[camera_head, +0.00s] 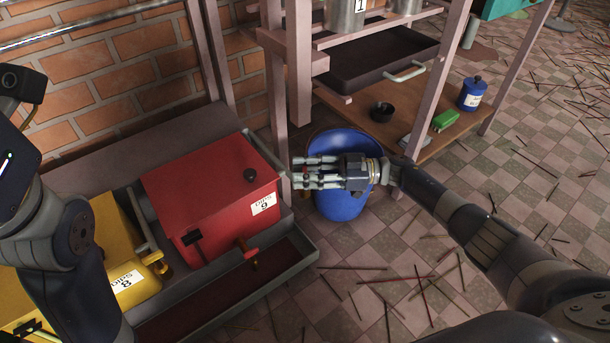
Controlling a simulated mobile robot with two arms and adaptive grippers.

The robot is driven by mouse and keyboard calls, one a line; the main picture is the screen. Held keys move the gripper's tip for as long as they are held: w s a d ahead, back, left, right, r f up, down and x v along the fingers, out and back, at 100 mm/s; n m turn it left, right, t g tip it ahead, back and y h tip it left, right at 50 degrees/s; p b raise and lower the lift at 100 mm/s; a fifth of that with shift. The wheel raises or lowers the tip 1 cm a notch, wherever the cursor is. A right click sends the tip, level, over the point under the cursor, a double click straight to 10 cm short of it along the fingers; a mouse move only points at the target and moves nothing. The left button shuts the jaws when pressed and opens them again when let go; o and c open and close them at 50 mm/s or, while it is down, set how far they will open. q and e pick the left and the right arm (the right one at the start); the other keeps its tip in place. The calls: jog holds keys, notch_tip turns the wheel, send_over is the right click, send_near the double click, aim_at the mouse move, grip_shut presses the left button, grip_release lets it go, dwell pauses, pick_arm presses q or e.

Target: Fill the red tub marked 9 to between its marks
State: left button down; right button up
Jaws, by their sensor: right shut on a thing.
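The red tub (205,187) sits in a grey trough at the centre left. It is a box with a sloped top, a black knob, a dark level piece and a small red tap on its front. Its white label (263,204) bears a digit that reads as 9 or 6. Its fill marks and inside cannot be made out. My right gripper (300,172) is right of the tub, before a blue barrel, fingers pointing left. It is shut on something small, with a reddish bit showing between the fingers. My left arm enters at the left; its gripper is out of view.
A yellow tub (128,284) marked 8 stands left of the red one. The blue barrel (340,205) stands beside the trough (215,296). A rack holds a dark tray (375,62), a black bowl (382,111), a green block (445,121) and a blue canister (472,94). Sticks litter the floor.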

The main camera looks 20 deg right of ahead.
dwell(0.4)
jog(key=o, duration=1.1)
jog(key=v, duration=1.2)
